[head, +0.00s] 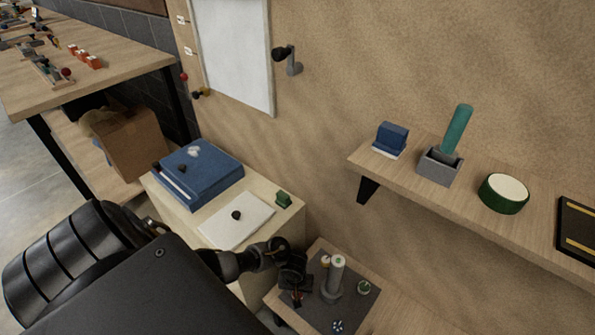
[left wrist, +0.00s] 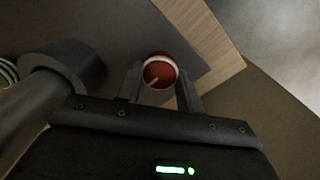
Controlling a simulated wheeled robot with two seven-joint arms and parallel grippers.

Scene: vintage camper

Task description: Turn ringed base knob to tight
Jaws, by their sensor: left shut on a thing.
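The ringed base knob (left wrist: 160,72) is red with a pale ring and a light pointer line, which points to the lower left in the left wrist view. It stands at the edge of a dark mat; in the head view only a bit of red (head: 297,297) shows below my gripper. My left gripper (left wrist: 158,80) has one finger on each side of the knob and is shut on it. In the head view the left gripper (head: 295,287) reaches down to the mat's left side and hides most of the knob. Any tight mark is not readable.
A grey post on a round base (head: 335,275) stands on the dark mat (head: 352,310), close beside my left gripper. A wall shelf (head: 405,178) is at the upper right.

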